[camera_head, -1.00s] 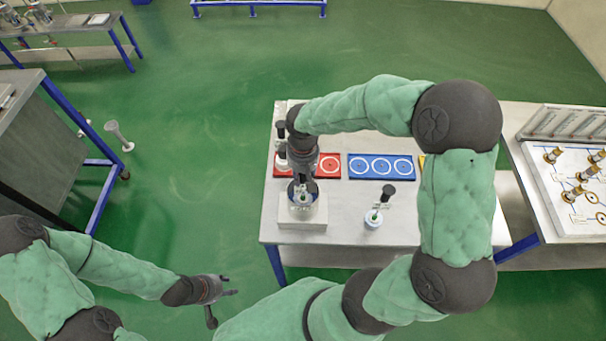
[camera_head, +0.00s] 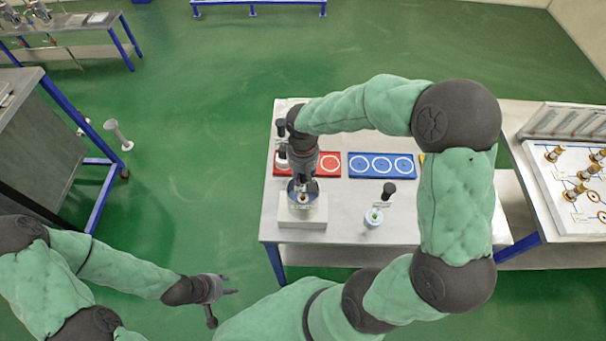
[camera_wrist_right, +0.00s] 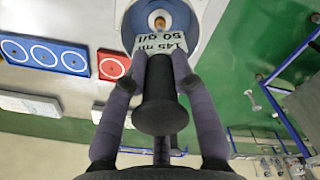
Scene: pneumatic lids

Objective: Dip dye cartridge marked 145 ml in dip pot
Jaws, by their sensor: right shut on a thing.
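My right gripper (camera_head: 303,184) points down over the dip pot (camera_head: 315,204), a round pot on a pale block near the table's left front. In the right wrist view the gripper (camera_wrist_right: 160,75) is shut on a cartridge with a black knob (camera_wrist_right: 160,112) and a white label (camera_wrist_right: 160,42) reading 145 ml. My left gripper (camera_head: 218,290) is open and empty, away from the table at lower left.
Another cartridge with a black knob (camera_head: 389,189) stands right of the pot. A red mat (camera_head: 329,164) and a blue mat (camera_head: 381,166) with white circles lie behind.

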